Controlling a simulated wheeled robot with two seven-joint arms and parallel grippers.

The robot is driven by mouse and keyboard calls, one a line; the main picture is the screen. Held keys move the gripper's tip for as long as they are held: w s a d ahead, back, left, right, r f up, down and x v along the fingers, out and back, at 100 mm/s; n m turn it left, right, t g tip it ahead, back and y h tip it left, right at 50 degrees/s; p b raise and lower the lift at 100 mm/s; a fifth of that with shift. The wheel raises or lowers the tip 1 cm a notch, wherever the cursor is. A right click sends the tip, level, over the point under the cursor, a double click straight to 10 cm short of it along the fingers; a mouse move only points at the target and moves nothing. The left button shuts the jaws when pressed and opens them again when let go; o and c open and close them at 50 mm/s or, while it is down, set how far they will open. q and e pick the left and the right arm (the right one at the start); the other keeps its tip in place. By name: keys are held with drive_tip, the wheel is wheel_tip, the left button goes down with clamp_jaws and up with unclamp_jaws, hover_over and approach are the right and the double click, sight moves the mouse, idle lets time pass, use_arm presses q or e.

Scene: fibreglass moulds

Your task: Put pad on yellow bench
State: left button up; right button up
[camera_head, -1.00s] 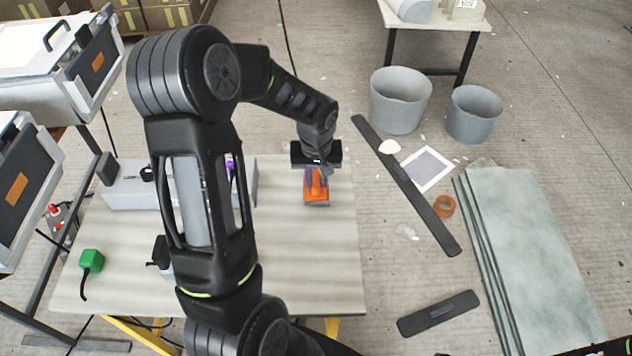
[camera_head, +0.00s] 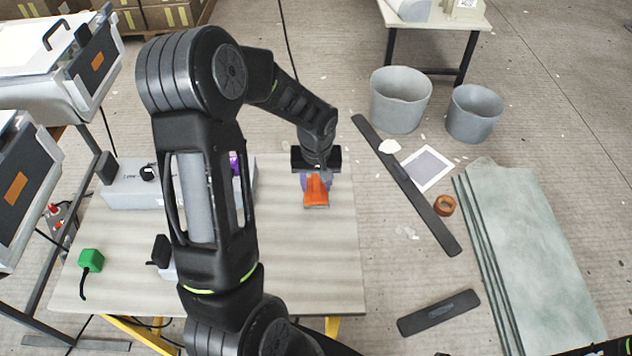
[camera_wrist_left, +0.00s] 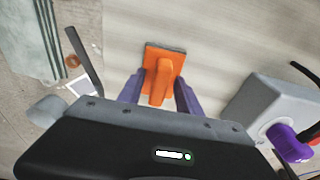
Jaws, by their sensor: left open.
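The orange pad (camera_head: 316,196) lies on the pale top of the yellow-legged bench (camera_head: 310,255), near its far right part. In the left wrist view the pad (camera_wrist_left: 165,62) shows an orange plate with a raised handle and a dark edge. My left gripper (camera_head: 317,184) is open just behind the pad, its purple fingers on either side of the handle. In the left wrist view the fingers of that gripper (camera_wrist_left: 159,92) stand apart from the handle, with gaps showing.
A grey box with a purple part (camera_head: 130,190) stands at the bench's back left. A green block (camera_head: 91,260) lies at front left. Grey buckets (camera_head: 400,100), dark strips and green sheets (camera_head: 525,250) are on the floor to the right. The bench's right front is clear.

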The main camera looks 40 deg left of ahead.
sight(316, 187)
use_arm(q)
drive_tip(key=shift+r, duration=0.1)
wheel_tip(316, 187, up, 12)
drive_tip(key=s, duration=0.1)
drive_tip(key=shift+d, duration=0.45)
idle(0.7)
